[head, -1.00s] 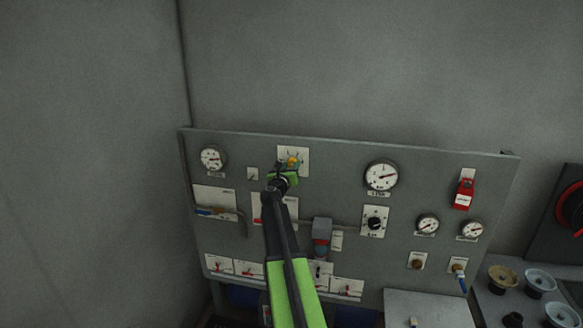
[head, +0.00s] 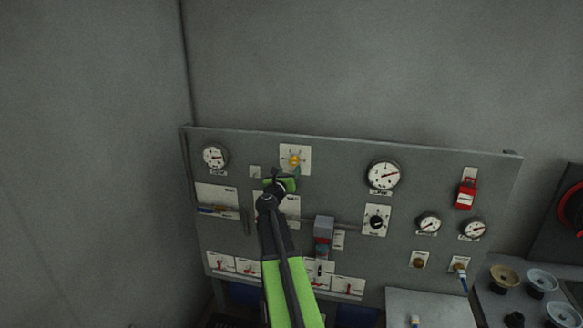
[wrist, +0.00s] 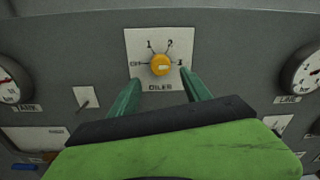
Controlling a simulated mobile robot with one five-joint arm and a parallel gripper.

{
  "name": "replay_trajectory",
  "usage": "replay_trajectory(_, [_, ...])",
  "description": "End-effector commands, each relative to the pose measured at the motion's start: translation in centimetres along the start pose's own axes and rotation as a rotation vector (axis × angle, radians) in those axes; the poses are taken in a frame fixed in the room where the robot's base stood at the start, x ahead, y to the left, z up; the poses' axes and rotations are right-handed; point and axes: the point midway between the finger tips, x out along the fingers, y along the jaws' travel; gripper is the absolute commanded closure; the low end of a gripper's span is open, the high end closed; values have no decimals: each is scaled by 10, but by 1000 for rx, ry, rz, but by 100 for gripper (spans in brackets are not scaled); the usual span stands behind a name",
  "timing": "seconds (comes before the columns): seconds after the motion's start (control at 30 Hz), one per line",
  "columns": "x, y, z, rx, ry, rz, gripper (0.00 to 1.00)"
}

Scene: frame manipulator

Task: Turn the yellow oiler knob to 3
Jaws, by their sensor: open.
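The yellow oiler knob (head: 294,160) sits on a white plate (head: 303,151) at the top of the grey panel. In the wrist view the knob (wrist: 160,65) shows a pale pointer mark toward the right, at about the 3. The plate (wrist: 135,45) reads off at left, 1 and 2 above, 3 at right, and OILER below. My gripper (head: 286,174) is just below the knob in the head view. In the wrist view my gripper (wrist: 162,79) is open and empty, its two green fingers apart on either side below the knob, not closed on it.
A gauge (wrist: 13,80) is left of the knob and another gauge (wrist: 302,75) is right. A small toggle switch (wrist: 86,98) sits at lower left. A grey box (head: 323,232) sticks out lower on the panel. The wall above is clear.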

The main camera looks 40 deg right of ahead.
Motion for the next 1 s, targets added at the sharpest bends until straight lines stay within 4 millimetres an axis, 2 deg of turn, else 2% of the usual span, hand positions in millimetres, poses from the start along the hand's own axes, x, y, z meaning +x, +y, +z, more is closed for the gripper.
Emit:
replay_trajectory(0.03, [-21, -2, 0, 0, 0, 1, 44])
replay_trajectory(0.2, [-68, -2, 0, 1, 0, 1, 44])
replay_trajectory(0.4, [-106, -1, 0, 1, 0, 1, 44])
replay_trajectory(0.57, [-116, 1, 0, 1, 0, 1, 44])
replay_trajectory(1.0, [-116, 1, 0, 1, 0, 0, 44])
